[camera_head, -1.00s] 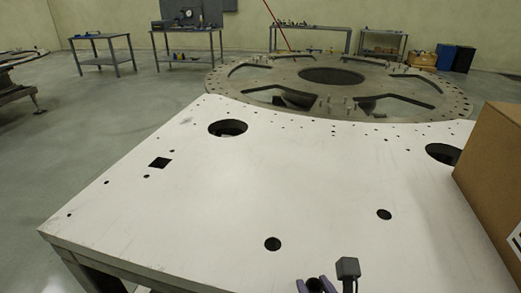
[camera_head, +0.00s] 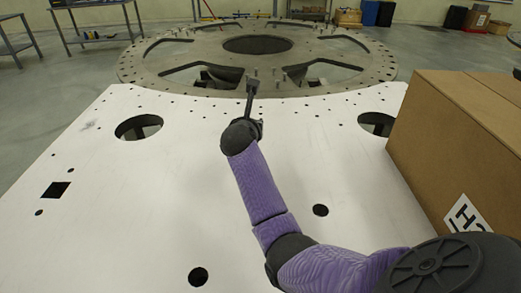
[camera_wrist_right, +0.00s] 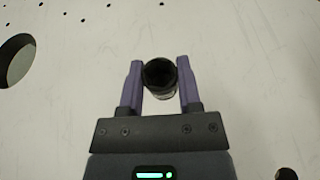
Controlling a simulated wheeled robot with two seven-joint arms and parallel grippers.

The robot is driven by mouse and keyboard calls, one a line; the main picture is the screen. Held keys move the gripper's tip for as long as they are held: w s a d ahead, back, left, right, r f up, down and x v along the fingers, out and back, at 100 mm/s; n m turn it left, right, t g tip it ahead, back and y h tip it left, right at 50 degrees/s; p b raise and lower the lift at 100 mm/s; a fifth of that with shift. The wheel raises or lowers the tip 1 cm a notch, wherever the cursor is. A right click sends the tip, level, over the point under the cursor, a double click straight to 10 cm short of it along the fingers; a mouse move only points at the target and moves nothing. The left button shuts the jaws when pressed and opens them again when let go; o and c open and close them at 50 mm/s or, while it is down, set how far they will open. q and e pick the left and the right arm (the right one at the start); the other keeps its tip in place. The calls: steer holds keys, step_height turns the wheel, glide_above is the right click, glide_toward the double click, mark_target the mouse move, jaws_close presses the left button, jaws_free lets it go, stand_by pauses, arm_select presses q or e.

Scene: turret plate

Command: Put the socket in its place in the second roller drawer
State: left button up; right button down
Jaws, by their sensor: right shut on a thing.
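In the right wrist view a dark, round socket (camera_wrist_right: 160,76) sits between the two purple fingers of my right gripper (camera_wrist_right: 160,70). Its dark open end faces the camera, and the fingers are shut on its sides. The gripper is over the white plate; how high above it I cannot tell. In the head view my purple right arm reaches forward across the plate, and its wrist hides the fingers and the socket. My left gripper is not in view. No roller drawer can be made out in either view.
The white plate (camera_head: 130,220) has several holes and lies before me. A large cardboard box (camera_head: 455,145) stands at its right. Behind it is a round slotted turret ring (camera_head: 150,70). Benches (camera_head: 95,37) stand at the back left, with open floor (camera_head: 40,95) in front.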

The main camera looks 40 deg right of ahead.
step_height(320, 180, down, 10)
steer(key=b, duration=0.3)
steer(key=shift+r, duration=0.3)
steer(key=shift+f, duration=0.25)
steer(key=shift+c, duration=1.4)
jaws_free()
